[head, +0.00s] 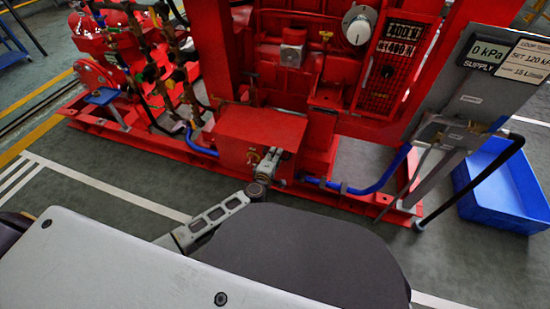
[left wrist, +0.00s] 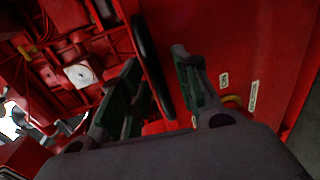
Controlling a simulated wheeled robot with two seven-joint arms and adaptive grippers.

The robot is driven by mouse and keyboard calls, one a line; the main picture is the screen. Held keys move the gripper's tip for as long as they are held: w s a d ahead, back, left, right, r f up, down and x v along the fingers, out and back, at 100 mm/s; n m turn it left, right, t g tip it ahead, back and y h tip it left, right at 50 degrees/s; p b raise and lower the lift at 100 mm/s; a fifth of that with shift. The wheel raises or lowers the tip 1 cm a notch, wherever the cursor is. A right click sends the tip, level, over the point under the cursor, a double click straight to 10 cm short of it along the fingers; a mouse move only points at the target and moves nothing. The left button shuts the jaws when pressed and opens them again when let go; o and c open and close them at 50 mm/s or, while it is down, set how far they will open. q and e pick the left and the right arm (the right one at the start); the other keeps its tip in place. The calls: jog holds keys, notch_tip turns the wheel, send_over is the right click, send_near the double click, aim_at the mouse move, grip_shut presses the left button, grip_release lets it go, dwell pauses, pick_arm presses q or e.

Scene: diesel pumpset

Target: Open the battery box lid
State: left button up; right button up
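The battery box (head: 258,130) is a red box on the pumpset's red base frame, in the middle of the head view. Its flat top looks shut. My left gripper (head: 267,163) is at the near side of the box, partly hidden behind my own arm. In the left wrist view my left gripper (left wrist: 156,60) has its two green-padded fingers apart. A black curved bar (left wrist: 148,55), perhaps a handle, shows between them beside a red panel (left wrist: 225,50). I cannot tell whether the fingers touch it. My right gripper is not in view.
The red engine (head: 310,60) rises behind the box. A blue hose (head: 375,185) runs along the frame's right part. A grey sign panel (head: 470,85) and a blue bin (head: 505,190) stand at the right. Bare floor (head: 130,180) lies at the left.

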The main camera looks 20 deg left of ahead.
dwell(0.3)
pick_arm(q)
grip_shut()
jog(key=shift+w, duration=0.1)
dwell(0.5)
jog(key=shift+r+p, duration=0.2)
jog(key=shift+p, duration=0.35)
